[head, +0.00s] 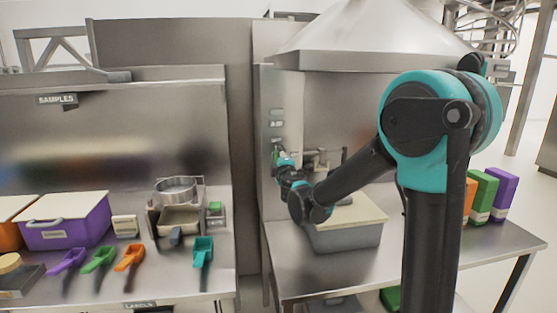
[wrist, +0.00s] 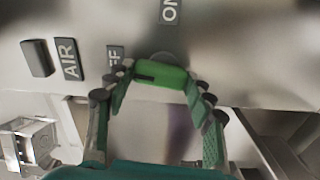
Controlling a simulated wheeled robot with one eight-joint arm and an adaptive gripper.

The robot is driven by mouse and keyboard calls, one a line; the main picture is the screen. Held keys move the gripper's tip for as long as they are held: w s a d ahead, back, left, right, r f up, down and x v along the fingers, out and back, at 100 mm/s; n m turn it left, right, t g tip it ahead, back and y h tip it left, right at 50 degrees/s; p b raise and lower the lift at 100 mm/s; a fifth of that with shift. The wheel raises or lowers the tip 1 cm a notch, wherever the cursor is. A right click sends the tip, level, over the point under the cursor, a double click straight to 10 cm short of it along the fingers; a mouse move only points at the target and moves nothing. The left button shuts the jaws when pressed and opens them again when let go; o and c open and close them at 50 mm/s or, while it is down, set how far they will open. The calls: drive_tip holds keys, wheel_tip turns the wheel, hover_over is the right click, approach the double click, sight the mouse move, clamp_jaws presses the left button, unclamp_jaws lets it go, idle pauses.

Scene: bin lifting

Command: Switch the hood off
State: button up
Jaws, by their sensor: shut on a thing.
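The hood (head: 375,35) is a large steel canopy above the right bench. Its switch is a green bar-shaped knob (wrist: 163,74) on a steel panel. The knob lies nearly level in the wrist view, with a dark mark at its left end. An OFF label (wrist: 115,54), partly hidden, is to the left of the knob, and an ON label (wrist: 170,11) is above it, cut by the picture edge. My gripper (wrist: 160,88) has its fingers on both ends of the knob and is shut on it. In the head view my gripper (head: 280,160) is at the panel, small and hard to make out.
A dark button (wrist: 37,58) and an AIR label (wrist: 69,59) are left of the knob. A grey bin with a pale lid (head: 345,225) stands below my arm. The left bench holds a purple bin (head: 65,222) and several coloured scoops. Coloured boxes (head: 482,193) stand at the right.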

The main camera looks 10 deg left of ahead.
drive_tip(key=shift+n, duration=0.6)
drive_tip(key=o, duration=1.2)
drive_tip(key=shift+c, duration=0.2)
drive_tip(key=v, duration=1.2)
